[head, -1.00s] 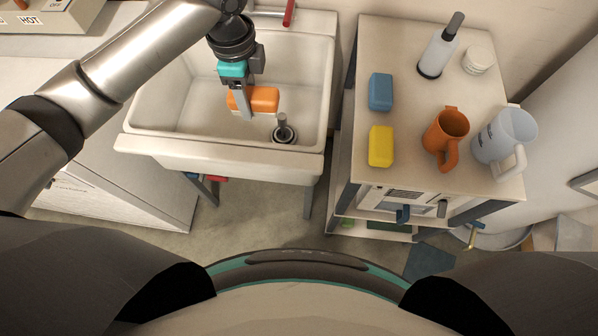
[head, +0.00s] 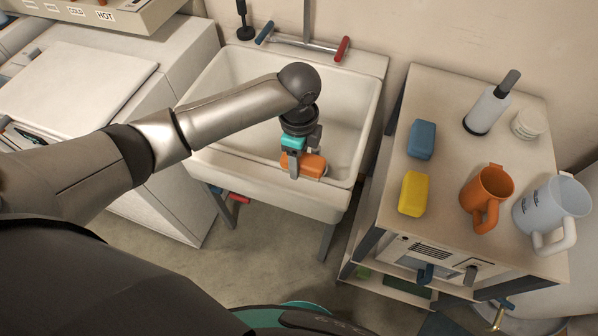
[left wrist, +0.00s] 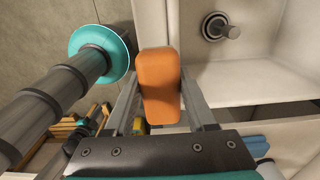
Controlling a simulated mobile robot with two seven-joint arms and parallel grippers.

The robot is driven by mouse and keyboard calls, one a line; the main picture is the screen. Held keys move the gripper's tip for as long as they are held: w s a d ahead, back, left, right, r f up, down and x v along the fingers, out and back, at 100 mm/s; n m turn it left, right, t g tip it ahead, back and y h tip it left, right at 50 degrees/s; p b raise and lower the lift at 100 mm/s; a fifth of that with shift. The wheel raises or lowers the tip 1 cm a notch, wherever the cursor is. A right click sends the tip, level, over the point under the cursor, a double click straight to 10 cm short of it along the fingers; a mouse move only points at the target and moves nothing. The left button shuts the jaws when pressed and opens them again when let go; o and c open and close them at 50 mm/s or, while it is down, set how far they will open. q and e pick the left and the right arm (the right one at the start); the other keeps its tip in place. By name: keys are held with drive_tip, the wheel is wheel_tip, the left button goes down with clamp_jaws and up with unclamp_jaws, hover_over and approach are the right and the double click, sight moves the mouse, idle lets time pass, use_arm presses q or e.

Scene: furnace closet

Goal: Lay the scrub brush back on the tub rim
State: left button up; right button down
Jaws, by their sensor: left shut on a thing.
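The scrub brush, seen as an orange block (head: 312,166), is at the front rim of the white tub (head: 232,168). My left gripper (head: 294,174) points down and is shut on it. In the left wrist view the orange brush (left wrist: 160,92) lies between the two fingers (left wrist: 160,108), with the tub's drain (left wrist: 215,26) beyond to the right. I cannot tell whether the brush touches the rim or is just above it. My right gripper is not in view.
A washer (head: 80,85) stands left of the tub.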

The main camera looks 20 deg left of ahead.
sight(299, 181)
use_arm(q)
wheel_tip(299, 181, down, 4)
drive_tip(key=shift+f+b, duration=0.15)
drive_tip(key=shift+b, duration=0.25)
drive_tip(key=shift+f, duration=0.35)
drive_tip(key=shift+f, duration=0.1)
drive_tip(key=shift+f, duration=0.1)
drive_tip(key=o, duration=1.3)
wheel_tip(299, 181, up, 12)
drive_tip(key=shift+r+p, duration=0.2)
drive_tip(key=shift+p, duration=0.85)
